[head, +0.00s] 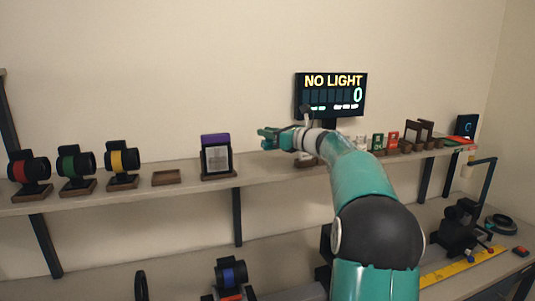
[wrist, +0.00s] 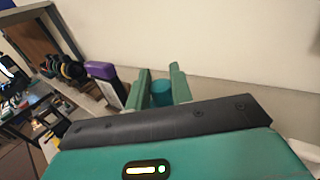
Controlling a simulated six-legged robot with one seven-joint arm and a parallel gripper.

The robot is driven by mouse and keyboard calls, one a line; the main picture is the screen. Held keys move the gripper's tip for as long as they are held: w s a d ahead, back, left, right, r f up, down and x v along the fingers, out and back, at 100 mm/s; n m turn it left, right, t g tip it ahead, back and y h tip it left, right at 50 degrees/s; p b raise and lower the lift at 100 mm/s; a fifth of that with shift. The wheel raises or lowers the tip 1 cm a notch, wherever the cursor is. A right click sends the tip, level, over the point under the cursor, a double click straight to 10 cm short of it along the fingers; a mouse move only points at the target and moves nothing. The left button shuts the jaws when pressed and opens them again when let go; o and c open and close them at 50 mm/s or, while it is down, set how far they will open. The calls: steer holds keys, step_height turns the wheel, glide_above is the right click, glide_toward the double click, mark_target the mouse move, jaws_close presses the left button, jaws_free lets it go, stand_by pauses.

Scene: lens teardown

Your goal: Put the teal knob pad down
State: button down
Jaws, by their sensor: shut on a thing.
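My gripper (head: 268,138) is above the upper shelf, to the right of the purple-topped stand. In the wrist view its two green fingers (wrist: 163,84) are shut on the teal knob pad (wrist: 161,93), which shows as a teal rounded piece between them. In the head view the pad cannot be told apart from the fingers. Its underside is hidden, and I cannot tell whether it touches the shelf.
The purple-topped stand (head: 216,142) with a pale framed panel is left of my gripper. An empty wooden tray (head: 166,177) and lenses with red, green and yellow bands stand further left. A screen (head: 331,96) reads "NO LIGHT". Small frames and blocks crowd the shelf's right.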

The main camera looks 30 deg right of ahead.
steer(key=w+f, duration=0.1)
steer(key=w+d+f, duration=0.1)
steer(key=f, duration=0.1)
steer(key=w+f, duration=0.1)
steer(key=shift+w+d+f, duration=0.15)
steer(key=shift+d+f, duration=0.15)
steer(key=shift+f, duration=0.1)
steer(key=f, duration=0.2)
steer(key=shift+w+d+f, duration=0.1)
steer(key=shift+w+f, duration=0.15)
steer(key=shift+f, duration=0.25)
steer(key=shift+s+f, duration=0.1)
steer(key=c, duration=1.2)
jaws_free()
steer(key=shift+c, duration=0.2)
steer(key=v, duration=1.3)
steer(key=shift+s+d, duration=0.1)
steer(key=shift+s, duration=0.25)
